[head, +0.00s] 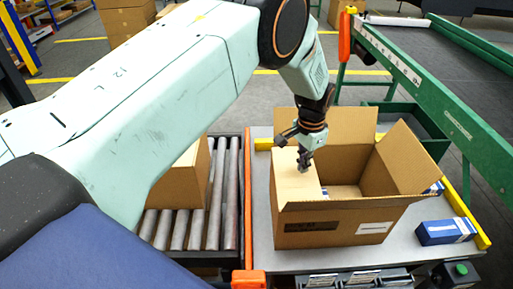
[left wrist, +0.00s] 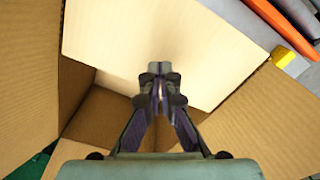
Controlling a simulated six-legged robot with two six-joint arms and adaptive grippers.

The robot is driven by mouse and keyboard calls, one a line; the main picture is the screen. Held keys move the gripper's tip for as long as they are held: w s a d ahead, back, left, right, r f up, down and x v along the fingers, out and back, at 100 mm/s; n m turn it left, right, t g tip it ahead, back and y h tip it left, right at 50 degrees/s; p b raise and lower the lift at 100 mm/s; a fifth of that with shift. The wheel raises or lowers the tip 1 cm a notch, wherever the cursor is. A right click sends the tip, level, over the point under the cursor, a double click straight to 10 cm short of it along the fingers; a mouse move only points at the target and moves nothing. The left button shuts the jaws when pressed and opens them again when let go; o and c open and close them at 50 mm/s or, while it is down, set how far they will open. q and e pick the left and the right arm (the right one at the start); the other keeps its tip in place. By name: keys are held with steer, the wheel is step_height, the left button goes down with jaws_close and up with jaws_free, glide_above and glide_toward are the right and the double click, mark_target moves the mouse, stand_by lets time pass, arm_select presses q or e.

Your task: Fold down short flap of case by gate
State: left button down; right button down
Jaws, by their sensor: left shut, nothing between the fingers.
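An open cardboard case (head: 305,238) stands on the grey table. Its short flap (head: 291,180), on the side by the orange gate (head: 249,200), is a paler panel lying inward over the left part of the opening. The far, right and near flaps stand up or lean outward. My left gripper (head: 305,166) is shut and empty, pointing down at the inner edge of the pale flap. In the left wrist view the shut fingertips (left wrist: 160,72) overlap the flap (left wrist: 195,35); whether they touch it I cannot tell. My right gripper is not in view.
A roller conveyor (head: 225,190) with another carton (head: 183,180) lies left of the gate. A blue-and-white box (head: 445,232) lies on the table right of the case. A green bin (head: 415,130) and a green-framed belt (head: 440,100) stand behind and to the right.

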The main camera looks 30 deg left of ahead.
arm_select(q)
steer(key=r+p, duration=0.1)
steer(key=r, duration=0.1)
steer(key=r+p, duration=0.1)
steer(key=shift+w+d+r+p, duration=0.15)
steer(key=shift+w+r+p, duration=0.05)
steer(key=shift+r+p, duration=0.2)
step_height(320, 180, up, 5)
steer(key=p, duration=0.3)
steer(key=shift+s+p, duration=0.1)
steer(key=shift+p, duration=0.3)
steer(key=shift+f, duration=0.1)
steer(key=shift+s, duration=0.1)
stand_by(1.0)
